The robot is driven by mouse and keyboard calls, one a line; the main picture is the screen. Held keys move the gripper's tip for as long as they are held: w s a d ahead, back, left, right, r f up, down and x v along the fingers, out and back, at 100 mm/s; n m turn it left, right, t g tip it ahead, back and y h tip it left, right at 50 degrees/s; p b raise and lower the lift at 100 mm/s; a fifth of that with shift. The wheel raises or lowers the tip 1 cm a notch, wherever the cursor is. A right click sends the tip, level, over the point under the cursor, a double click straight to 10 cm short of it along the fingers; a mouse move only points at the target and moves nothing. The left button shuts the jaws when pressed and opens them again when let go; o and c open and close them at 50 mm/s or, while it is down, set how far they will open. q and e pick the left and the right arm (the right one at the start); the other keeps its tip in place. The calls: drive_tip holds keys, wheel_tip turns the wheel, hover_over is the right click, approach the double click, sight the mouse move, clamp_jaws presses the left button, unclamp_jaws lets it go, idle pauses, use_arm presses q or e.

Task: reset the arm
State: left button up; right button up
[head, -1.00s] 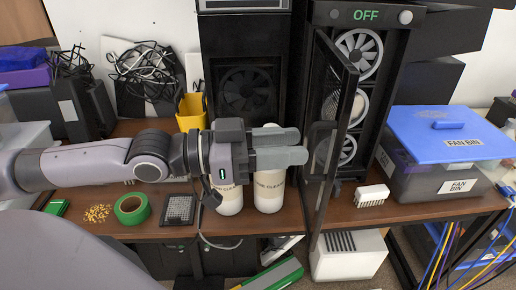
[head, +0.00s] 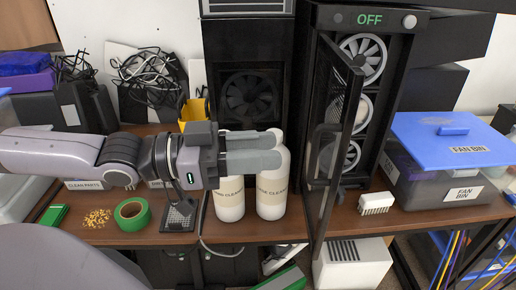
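My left arm comes in from the left. Its gripper (head: 281,148) points right, in front of the tops of two white bottles (head: 229,203) (head: 271,196) standing on the bench. The two grey fingers lie one above the other in the picture, with no clear gap between them. I cannot tell how far apart they are in depth. Nothing shows held in them. They hide part of the bottle tops. My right gripper is not in view.
A black PC case (head: 408,60) marked OFF has its door (head: 331,150) swung open, right of the gripper. A fan bin (head: 440,183) with a blue lid stands further right. Green tape (head: 132,226), yellow bits (head: 97,219) and a white brush (head: 376,210) lie on the wooden bench (head: 300,229).

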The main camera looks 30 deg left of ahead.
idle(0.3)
use_arm(q)
drive_tip(key=w+d+f+n+t+y+p, duration=0.1)
drive_tip(key=w+f+n+y, duration=0.15)
drive_tip(key=f, duration=0.65)
drive_tip(key=w+d+f+n+t+y+p, duration=0.1)
drive_tip(key=f+n+t+y, duration=0.15)
drive_tip(key=f, duration=0.75)
drive_tip(key=s+a+f+n+g+y, duration=0.1)
drive_tip(key=s+f+g+y, duration=0.1)
drive_tip(key=s+f, duration=0.3)
drive_tip(key=s+a+f+n+g+y+p, duration=0.1)
drive_tip(key=s+f+y, duration=0.4)
drive_tip(key=f, duration=0.8)
drive_tip(key=shift+s+a+n+g+p, duration=0.2)
drive_tip(key=shift+s+n+g+p, duration=0.1)
drive_tip(key=shift+s+n+g, duration=0.25)
